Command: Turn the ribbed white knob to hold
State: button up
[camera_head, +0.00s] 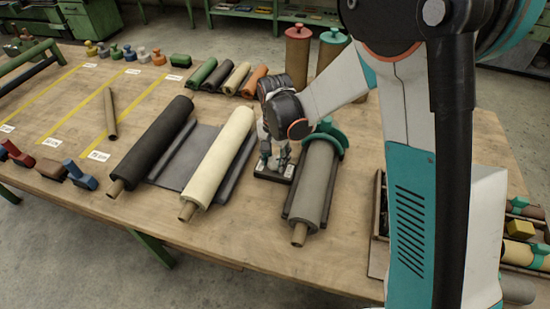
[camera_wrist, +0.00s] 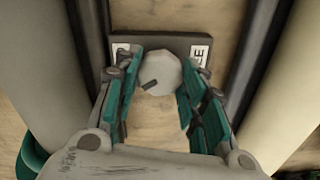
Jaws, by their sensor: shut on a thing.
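The white knob (camera_wrist: 160,74) sits between my fingers in the wrist view, with a short dark mark on its lower left. It stands on a dark base plate (camera_wrist: 165,40) with a white label at each end. My fingers partly cover the left label (camera_wrist: 121,50) and the right label (camera_wrist: 200,52), so I cannot read them fully. My gripper (camera_wrist: 159,88) is shut on the knob, one finger at each side. In the head view my gripper (camera_head: 274,155) reaches down over the base plate (camera_head: 268,174), and it hides the knob.
A cream roll (camera_head: 220,155) lies left of the plate and a grey roll (camera_head: 314,185) close on its right, leaving a narrow gap. A black roll (camera_head: 152,143) lies further left. Upright rolls (camera_head: 297,55) stand behind. The table front (camera_head: 255,240) is clear.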

aim_at(275, 160)
jog(key=m, duration=0.6)
jog(key=shift+m, duration=0.4)
dwell(0.3)
jog(key=o, duration=1.1)
notch_tip(275, 160, up, 12)
